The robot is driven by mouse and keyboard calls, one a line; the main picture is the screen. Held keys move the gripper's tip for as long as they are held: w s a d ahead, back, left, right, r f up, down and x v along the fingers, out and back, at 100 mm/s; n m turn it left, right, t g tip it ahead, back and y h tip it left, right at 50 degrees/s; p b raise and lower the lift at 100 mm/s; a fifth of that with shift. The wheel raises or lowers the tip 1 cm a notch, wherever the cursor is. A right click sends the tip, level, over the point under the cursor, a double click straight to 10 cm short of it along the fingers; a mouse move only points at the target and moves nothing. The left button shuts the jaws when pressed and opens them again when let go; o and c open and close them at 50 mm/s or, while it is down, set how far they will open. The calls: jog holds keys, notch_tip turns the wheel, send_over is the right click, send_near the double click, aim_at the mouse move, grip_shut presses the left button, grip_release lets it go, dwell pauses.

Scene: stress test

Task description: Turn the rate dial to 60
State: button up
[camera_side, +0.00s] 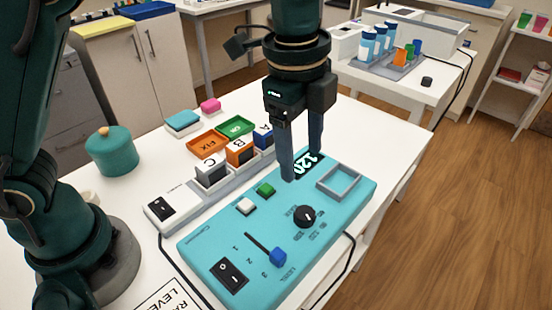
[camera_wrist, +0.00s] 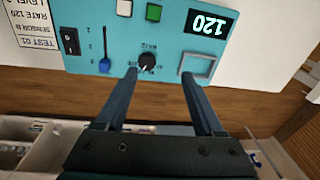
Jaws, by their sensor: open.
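The rate dial (camera_side: 304,216) is a round black knob with a pale mark on a turquoise console (camera_side: 215,245). In the wrist view the dial (camera_wrist: 146,61) lies between and just beyond my fingertips. Its printed scale is too small to read surely. The console's display (camera_side: 309,164) reads 120, and it also shows upside down in the wrist view (camera_wrist: 209,24). My gripper (camera_side: 301,165) is open and empty, pointing down above the far part of the console, apart from the dial. In the wrist view its two fingers (camera_wrist: 158,72) are spread.
The console also has a blue-handled slider (camera_side: 278,257), a black rocker switch (camera_side: 229,276), white and green buttons (camera_side: 265,189) and a grey square frame (camera_side: 339,181). A card (camera_wrist: 32,25) reads RATE 120. Upright lettered blocks (camera_side: 239,152) stand behind. A black cable (camera_side: 345,262) runs alongside.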

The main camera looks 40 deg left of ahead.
jog(key=g, duration=0.1)
send_over(305, 213)
jog(key=shift+m+y, duration=0.3)
jog(key=shift+m, duration=0.1)
notch_tip(305, 213, down, 5)
jog(key=shift+f, duration=2.2)
grip_shut()
